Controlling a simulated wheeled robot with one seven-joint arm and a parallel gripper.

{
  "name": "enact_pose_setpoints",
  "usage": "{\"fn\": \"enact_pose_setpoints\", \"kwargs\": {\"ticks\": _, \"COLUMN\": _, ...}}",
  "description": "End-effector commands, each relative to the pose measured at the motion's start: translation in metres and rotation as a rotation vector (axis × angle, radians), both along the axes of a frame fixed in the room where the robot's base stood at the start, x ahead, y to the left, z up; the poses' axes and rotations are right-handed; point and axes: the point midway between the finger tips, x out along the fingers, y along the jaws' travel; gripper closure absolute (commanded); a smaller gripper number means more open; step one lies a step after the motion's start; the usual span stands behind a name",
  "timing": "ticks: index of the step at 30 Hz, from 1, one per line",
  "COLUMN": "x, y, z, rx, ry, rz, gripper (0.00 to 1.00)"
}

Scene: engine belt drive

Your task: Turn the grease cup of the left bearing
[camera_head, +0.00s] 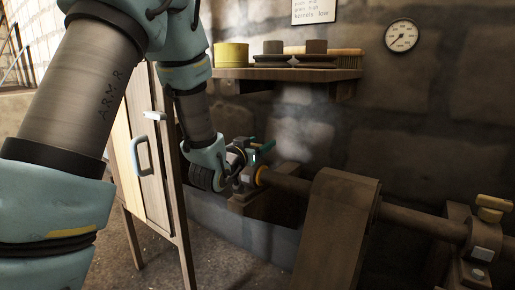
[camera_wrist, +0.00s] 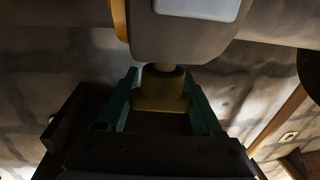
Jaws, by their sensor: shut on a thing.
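The left bearing (camera_head: 243,190) sits at the left end of the shaft, beside an orange ring (camera_head: 262,175). My gripper (camera_head: 255,150) is over this bearing, with green fingers. In the wrist view, the brass grease cup (camera_wrist: 160,90) stands on a short stem from the bearing housing (camera_wrist: 180,35). The green fingers of my gripper (camera_wrist: 162,98) lie on either side of the cup and are shut on it. The cup is hidden behind my gripper in the head view.
A shelf (camera_head: 290,74) with tins is above. A wooden cabinet (camera_head: 145,150) stands close left of my wrist.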

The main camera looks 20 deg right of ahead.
Motion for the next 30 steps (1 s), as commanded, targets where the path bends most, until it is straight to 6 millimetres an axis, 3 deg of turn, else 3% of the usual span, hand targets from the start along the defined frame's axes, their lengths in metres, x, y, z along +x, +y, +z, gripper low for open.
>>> {"fn": "enact_pose_setpoints", "kwargs": {"ticks": 11, "x": -0.0032, "y": -0.0018, "z": -0.0015, "rx": 0.002, "ry": 0.003, "rz": -0.135, "gripper": 0.88}}
{"fn": "enact_pose_setpoints", "kwargs": {"ticks": 26, "x": -0.0039, "y": -0.0025, "z": -0.0011, "rx": 0.002, "ry": 0.002, "rz": -0.151, "gripper": 0.88}}
{"fn": "enact_pose_setpoints", "kwargs": {"ticks": 27, "x": -0.0039, "y": -0.0025, "z": -0.0011, "rx": 0.002, "ry": 0.002, "rz": -0.151, "gripper": 0.28}}
{"fn": "enact_pose_setpoints", "kwargs": {"ticks": 30, "x": -0.0038, "y": -0.0026, "z": -0.0009, "rx": 0.002, "ry": 0.001, "rz": -0.151, "gripper": 0.17}}
